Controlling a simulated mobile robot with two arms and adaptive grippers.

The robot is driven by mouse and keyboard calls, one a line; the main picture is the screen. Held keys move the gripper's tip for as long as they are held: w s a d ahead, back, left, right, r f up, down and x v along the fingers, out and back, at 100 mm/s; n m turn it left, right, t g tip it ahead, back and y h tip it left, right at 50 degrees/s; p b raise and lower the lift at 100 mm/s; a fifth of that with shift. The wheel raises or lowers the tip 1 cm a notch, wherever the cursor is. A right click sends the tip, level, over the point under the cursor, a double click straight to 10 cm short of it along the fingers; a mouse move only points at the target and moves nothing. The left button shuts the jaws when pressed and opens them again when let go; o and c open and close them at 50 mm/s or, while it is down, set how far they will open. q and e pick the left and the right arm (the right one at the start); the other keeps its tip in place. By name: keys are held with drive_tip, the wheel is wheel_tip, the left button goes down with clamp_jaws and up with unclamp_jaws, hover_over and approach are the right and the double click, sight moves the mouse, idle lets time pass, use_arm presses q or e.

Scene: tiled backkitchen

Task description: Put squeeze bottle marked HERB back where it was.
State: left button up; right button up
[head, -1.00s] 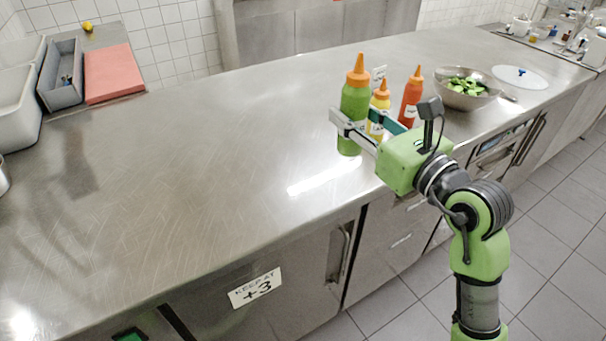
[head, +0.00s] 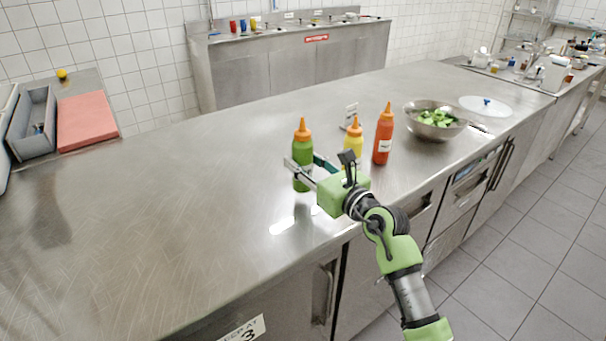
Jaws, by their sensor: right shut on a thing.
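A green squeeze bottle with an orange tip (head: 303,150) stands upright between the fingers of my right gripper (head: 303,168). The gripper is shut on it, and no marking on it is readable here. Its base is at or just above the counter; I cannot tell if it touches. A yellow squeeze bottle (head: 353,144) stands just to the right, partly hidden behind my gripper. A red squeeze bottle (head: 383,138) with a white label stands right of the yellow one. My left gripper is not in view.
The steel counter (head: 180,205) is clear to the left. A small sign (head: 351,113) stands behind the bottles. A pink board (head: 86,121) and grey bin (head: 33,125) are far left.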

drive_tip(key=shift+w+f, duration=0.15)
drive_tip(key=shift+f, duration=1.5)
drive_tip(key=shift+f, duration=0.1)
drive_tip(key=o, duration=0.7)
drive_tip(key=shift+f, duration=0.1)
drive_tip(key=shift+r, duration=0.2)
drive_tip(key=v, duration=1.2)
drive_tip(key=shift+b, duration=0.3)
